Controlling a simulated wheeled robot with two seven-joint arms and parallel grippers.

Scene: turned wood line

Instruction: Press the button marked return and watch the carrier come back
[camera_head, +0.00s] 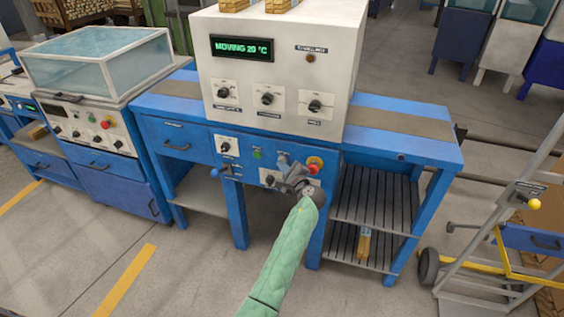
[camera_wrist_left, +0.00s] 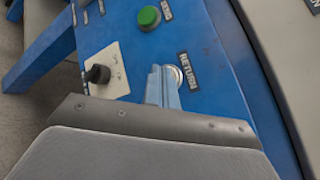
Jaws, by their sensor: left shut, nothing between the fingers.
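The return button (camera_wrist_left: 177,76) is a pale round button beside a plate lettered RETURN (camera_wrist_left: 188,71) on the blue panel. It is partly hidden behind the fingers of my left gripper (camera_wrist_left: 163,84), which are shut and empty. The fingertips are at the button; I cannot tell whether they press it. In the head view my left gripper (camera_head: 283,164) is at the panel under the white machine housing (camera_head: 280,65), whose display (camera_head: 242,48) reads MOVING 20 °C. I cannot make out the carrier. My right gripper is not in view.
A green button (camera_wrist_left: 149,18) and a black knob (camera_wrist_left: 98,74) are near the fingers. Slatted shelves (camera_head: 375,195) are below right, and a hand truck (camera_head: 500,230) stands at the right. Floor is clear at front left.

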